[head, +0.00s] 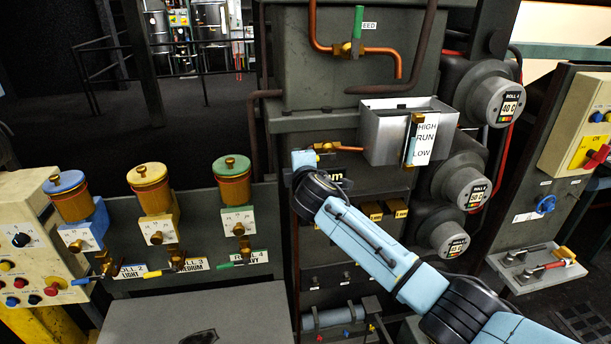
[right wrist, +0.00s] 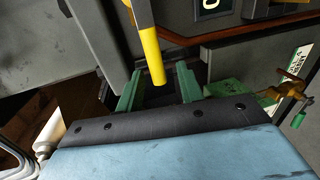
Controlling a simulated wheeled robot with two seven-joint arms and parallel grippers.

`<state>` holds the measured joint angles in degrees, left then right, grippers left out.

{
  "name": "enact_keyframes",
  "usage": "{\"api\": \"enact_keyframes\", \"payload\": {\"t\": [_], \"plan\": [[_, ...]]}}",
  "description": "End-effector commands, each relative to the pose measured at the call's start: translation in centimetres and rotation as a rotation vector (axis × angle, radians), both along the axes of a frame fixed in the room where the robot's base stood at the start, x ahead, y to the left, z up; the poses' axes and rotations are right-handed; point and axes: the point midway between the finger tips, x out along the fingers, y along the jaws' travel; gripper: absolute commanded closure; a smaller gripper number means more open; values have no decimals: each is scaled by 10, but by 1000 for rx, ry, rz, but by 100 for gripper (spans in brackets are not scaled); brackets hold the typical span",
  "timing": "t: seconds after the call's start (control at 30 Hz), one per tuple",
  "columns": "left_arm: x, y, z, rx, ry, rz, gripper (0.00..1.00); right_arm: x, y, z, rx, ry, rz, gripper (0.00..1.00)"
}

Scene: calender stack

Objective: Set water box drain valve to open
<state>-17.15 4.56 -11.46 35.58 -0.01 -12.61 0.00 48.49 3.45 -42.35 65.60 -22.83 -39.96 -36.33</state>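The water box is a grey metal box (head: 385,133) with a HIGH/RUN/LOW level label (head: 421,138) on its front, in the upper middle of the head view. A brass valve on a copper pipe (head: 345,148) sits at its lower left; I cannot tell its setting. My right arm reaches up from the lower right in front of the panel, its light blue end beside this valve. In the right wrist view my right gripper (right wrist: 159,72) has its two green fingers apart. A yellow bar (right wrist: 151,55) hangs between or just beyond them; contact is unclear. My left gripper is not in view.
Roll valves with yellow (head: 155,275) and green (head: 229,265) handles stand at left below coloured cups. Roll gauges (head: 495,102) project at right. A lever plate (head: 535,268) juts out at far right. A brass valve (right wrist: 288,90) is right of the fingers in the wrist view.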

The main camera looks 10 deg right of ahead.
Motion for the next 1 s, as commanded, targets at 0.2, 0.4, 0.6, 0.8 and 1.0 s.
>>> {"api": "enact_keyframes", "payload": {"t": [0.2, 0.4, 0.6, 0.8, 1.0], "plan": [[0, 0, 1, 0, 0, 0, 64, -29, -2, 5, 0, -1, 2, 63], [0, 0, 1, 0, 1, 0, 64, -57, -4, 10, 0, -1, 2, 63], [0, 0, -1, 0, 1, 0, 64, -82, -6, 15, 0, 1, 1, 63], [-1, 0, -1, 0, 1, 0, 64, -96, -7, 18, -1, 2, -1, 63], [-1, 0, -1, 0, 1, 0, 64, -99, -7, 19, -1, 1, 0, 63]]}}
